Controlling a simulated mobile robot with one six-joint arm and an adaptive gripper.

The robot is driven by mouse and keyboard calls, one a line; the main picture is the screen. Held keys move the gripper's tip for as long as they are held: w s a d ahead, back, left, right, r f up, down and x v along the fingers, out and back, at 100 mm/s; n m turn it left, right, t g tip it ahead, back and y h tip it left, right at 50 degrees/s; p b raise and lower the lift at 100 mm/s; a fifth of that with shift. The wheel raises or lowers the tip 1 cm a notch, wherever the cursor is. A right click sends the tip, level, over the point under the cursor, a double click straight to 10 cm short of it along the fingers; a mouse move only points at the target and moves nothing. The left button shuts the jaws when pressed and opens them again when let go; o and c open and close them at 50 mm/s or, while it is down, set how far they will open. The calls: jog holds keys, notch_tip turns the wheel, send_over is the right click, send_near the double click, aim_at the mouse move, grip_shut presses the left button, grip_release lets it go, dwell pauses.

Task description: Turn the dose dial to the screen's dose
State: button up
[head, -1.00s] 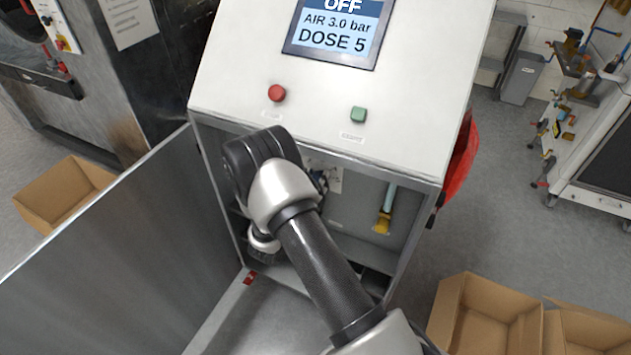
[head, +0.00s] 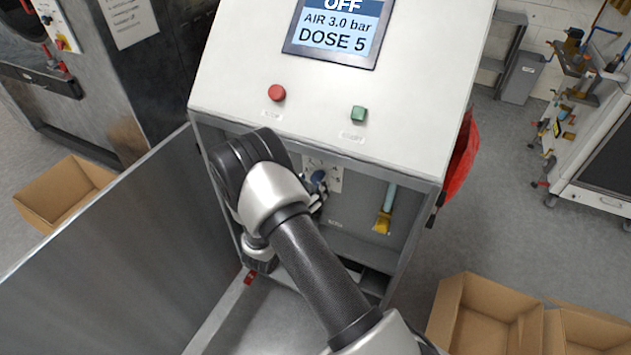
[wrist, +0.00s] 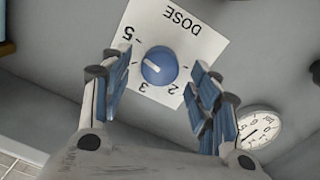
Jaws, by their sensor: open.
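The screen (head: 332,38) in the head view reads OFF, AIR 3.0 bar, DOSE 5. The dose dial (wrist: 159,66) is a round blue knob with a white pointer line, on a white plate (wrist: 182,40) marked DOSE with numbers. The plate appears turned over in the wrist view. In the head view the dial (head: 318,177) shows just past my wrist, which hides most of the gripper.
The dial is inside the open cabinet (head: 410,165), below the red button (head: 277,93) and green button (head: 358,114). A gauge (wrist: 260,128) lies right of the gripper. A yellow-ended tube (head: 384,215) hangs to the right. A metal panel (head: 110,255) stands at left.

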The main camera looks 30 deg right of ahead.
jog(key=v, duration=0.9)
jog(key=shift+s+a, duration=0.2)
jog(key=shift+a, duration=0.05)
